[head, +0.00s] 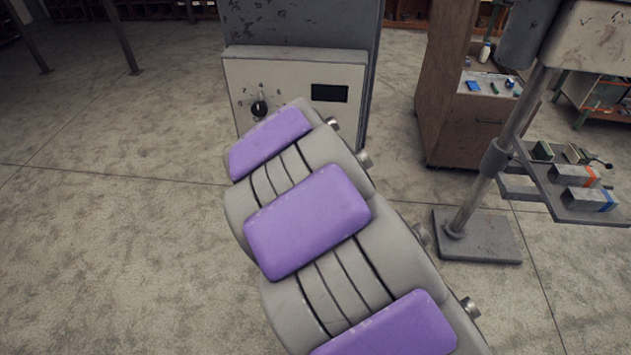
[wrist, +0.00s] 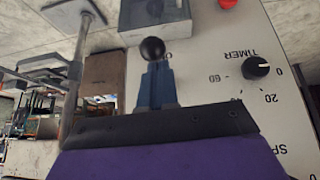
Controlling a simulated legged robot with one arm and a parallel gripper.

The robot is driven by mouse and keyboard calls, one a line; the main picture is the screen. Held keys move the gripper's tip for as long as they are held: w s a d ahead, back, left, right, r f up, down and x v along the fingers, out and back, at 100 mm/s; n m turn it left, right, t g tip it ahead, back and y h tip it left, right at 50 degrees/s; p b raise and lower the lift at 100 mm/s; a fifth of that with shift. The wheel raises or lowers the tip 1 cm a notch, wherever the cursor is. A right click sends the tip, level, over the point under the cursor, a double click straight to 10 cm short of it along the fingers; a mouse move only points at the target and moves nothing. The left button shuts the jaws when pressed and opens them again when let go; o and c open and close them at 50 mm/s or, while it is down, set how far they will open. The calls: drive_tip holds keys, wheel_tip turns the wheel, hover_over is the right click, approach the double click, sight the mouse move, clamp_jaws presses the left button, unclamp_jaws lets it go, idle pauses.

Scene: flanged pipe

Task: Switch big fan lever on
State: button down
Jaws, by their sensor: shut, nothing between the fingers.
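In the wrist view, a lever with a round black ball knob (wrist: 152,50) stands on a pale control panel (wrist: 205,60), which appears upside down. My gripper (wrist: 156,68) is shut, with its blue-grey fingers together and empty. The fingertips overlap the area just below the ball in the picture; I cannot tell whether they touch it. The lever's stem and base are hidden behind the fingers, and its label is mostly covered. In the head view my arm hides the gripper and the lever.
A black TIMER knob (wrist: 256,67) sits right of the lever, with a red button (wrist: 228,3) above. The head view shows a grey cabinet panel (head: 235,78) with a dial (head: 259,108) and dark display (head: 329,93). A wooden cabinet (head: 445,100) and metal stand (head: 478,238) are to the right.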

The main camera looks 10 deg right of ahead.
drive_tip(key=shift+s+f+t+h+b, duration=0.15)
drive_tip(key=shift+f+t+b, duration=0.35)
drive_tip(key=shift+f, duration=0.15)
drive_tip(key=shift+s+f+t+h+b, duration=0.15)
drive_tip(key=shift+f+t+b, duration=0.25)
drive_tip(key=shift+f+b, duration=1)
drive_tip(key=shift+f, duration=0.35)
drive_tip(key=shift+r, duration=0.1)
